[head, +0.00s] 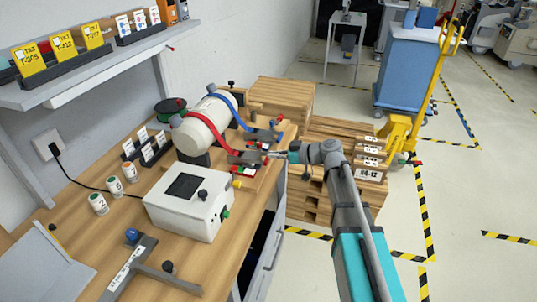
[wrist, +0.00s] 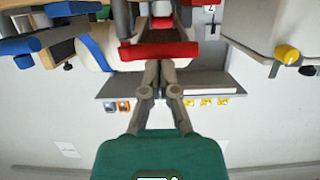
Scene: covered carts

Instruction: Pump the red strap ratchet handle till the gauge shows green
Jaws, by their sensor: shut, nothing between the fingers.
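A red strap (head: 214,128) runs over a white cylinder (head: 196,132) to a dark ratchet (head: 244,157) on the bench. In the wrist view a red handle bar (wrist: 160,51) lies across just beyond my fingertips. My gripper (head: 273,154) is at the right end of the red strap's ratchet, at the bench edge. In the wrist view my gripper (wrist: 160,64) is shut and empty, its tips at or touching the red bar; I cannot tell which. A small red and green marking (head: 243,170) sits beside the ratchet; its reading is too small to tell.
A blue strap (head: 237,111) with its own ratchet (head: 262,135) lies just behind. A white box (head: 190,211) with a dark screen stands in front on the bench. Stacked pallets (head: 335,150) and a yellow pallet jack (head: 402,132) stand beyond the arm.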

